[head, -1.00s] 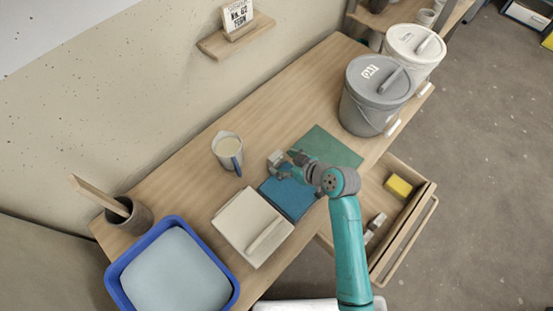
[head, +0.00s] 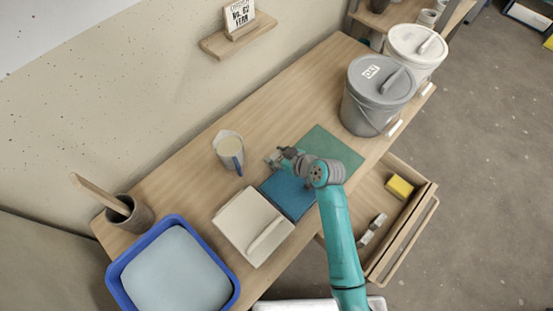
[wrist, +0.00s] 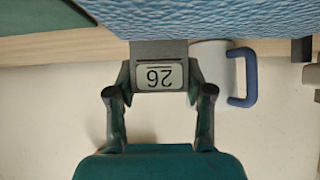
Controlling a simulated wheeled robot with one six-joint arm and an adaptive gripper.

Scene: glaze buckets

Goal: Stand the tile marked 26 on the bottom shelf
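The tile marked 26 (wrist: 160,77) is a small grey block with a pale label. Its number appears upside down in the wrist view. It sits between the two fingers of my gripper (wrist: 159,88), which press against its sides. In the head view my gripper (head: 279,159) is over the table by the blue textured sheet, and the tile is too small to read there. The shelving unit (head: 455,18) at the top right is cut off by the frame, and I cannot tell its bottom shelf. A small wall shelf (head: 238,42) holds a lettered sign.
A jug (head: 228,150) with a blue handle stands close to my gripper. A cream lidded box (head: 240,220), a blue tub (head: 232,293) and two lidded buckets (head: 375,100) stand around. An open drawer (head: 430,215) juts from the table front. The table's back middle is clear.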

